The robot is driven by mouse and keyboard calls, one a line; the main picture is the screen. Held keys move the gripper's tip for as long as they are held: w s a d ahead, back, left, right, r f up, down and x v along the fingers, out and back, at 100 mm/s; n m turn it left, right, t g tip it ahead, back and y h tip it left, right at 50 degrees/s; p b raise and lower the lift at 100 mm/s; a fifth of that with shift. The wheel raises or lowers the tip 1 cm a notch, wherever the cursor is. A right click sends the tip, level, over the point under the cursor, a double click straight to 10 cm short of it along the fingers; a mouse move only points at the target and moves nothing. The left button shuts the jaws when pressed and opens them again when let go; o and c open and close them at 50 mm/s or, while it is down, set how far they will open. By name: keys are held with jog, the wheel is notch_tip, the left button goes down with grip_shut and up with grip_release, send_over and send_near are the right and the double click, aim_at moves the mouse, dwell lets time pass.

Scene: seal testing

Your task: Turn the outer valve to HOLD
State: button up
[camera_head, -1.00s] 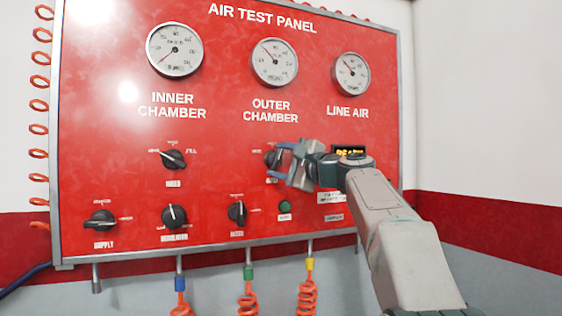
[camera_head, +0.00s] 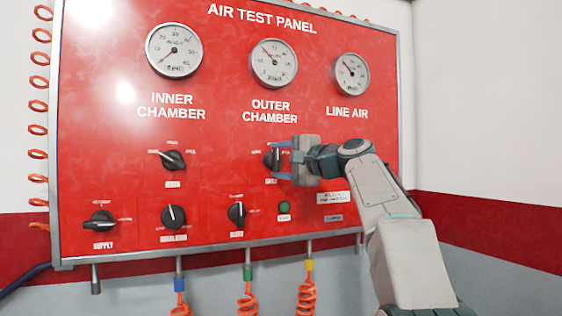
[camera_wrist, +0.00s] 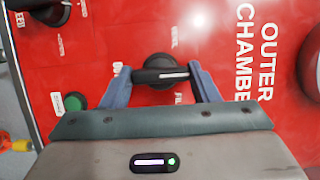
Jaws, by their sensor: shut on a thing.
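The outer valve is a black knob (camera_head: 269,159) below the OUTER CHAMBER gauge (camera_head: 273,64) on the red panel. My gripper (camera_head: 279,160) reaches it from the right, one blue finger above and one below. In the wrist view the fingers (camera_wrist: 162,77) are shut on the two ends of the knob (camera_wrist: 158,66). The knob's white line lies along the line between the fingers, so the knob stands about upright on the panel. The small labels around it are partly hidden or too blurred to read surely.
The inner valve (camera_head: 173,160) is to the left. Supply (camera_head: 100,222), regulator (camera_head: 173,217) and another knob (camera_head: 237,214) sit lower, with a green button (camera_head: 284,208) just below my gripper. Coiled orange hoses (camera_head: 306,297) hang under the panel.

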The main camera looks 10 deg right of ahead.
jog(key=shift+f, duration=0.1)
jog(key=o, duration=1)
jog(key=b+v, duration=0.5)
jog(key=v, duration=0.9)
jog(key=shift+a, duration=0.1)
jog(key=shift+c, duration=0.4)
